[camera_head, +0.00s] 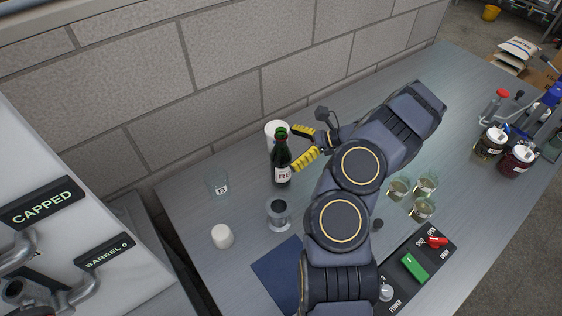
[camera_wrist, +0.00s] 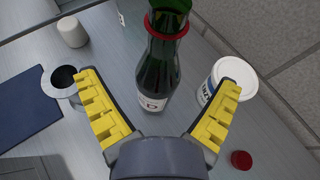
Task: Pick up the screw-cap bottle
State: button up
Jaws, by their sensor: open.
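A dark green bottle (camera_head: 282,162) with a white label stands upright on the grey bench near the wall. It also shows in the wrist view (camera_wrist: 156,78), with a red ring round its neck. My gripper (camera_head: 298,147) is open, with its yellow-padded fingers pointing at the bottle. In the wrist view the bottle stands between the lines of the two fingers, a little beyond them, and neither finger visibly touches it. A red cap (camera_wrist: 241,160) lies on the bench to the right in the wrist view.
A white tub (camera_wrist: 218,78) stands close beside the bottle. A metal cup (camera_head: 279,214), a white cylinder (camera_head: 222,237) and a small clear glass (camera_head: 218,183) stand nearby. Several glasses (camera_head: 421,208) and a switch panel (camera_head: 415,262) lie right of my arm. The block wall (camera_head: 230,110) bounds the bench.

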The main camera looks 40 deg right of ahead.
aim_at(280, 159)
jog(key=shift+f, duration=0.4)
notch_tip(280, 159, down, 2)
jog(key=shift+f, duration=0.25)
jog(key=shift+x, duration=1.5)
jog(key=shift+r, duration=0.1)
jog(key=shift+c, duration=0.3)
jog(key=c, duration=1.1)
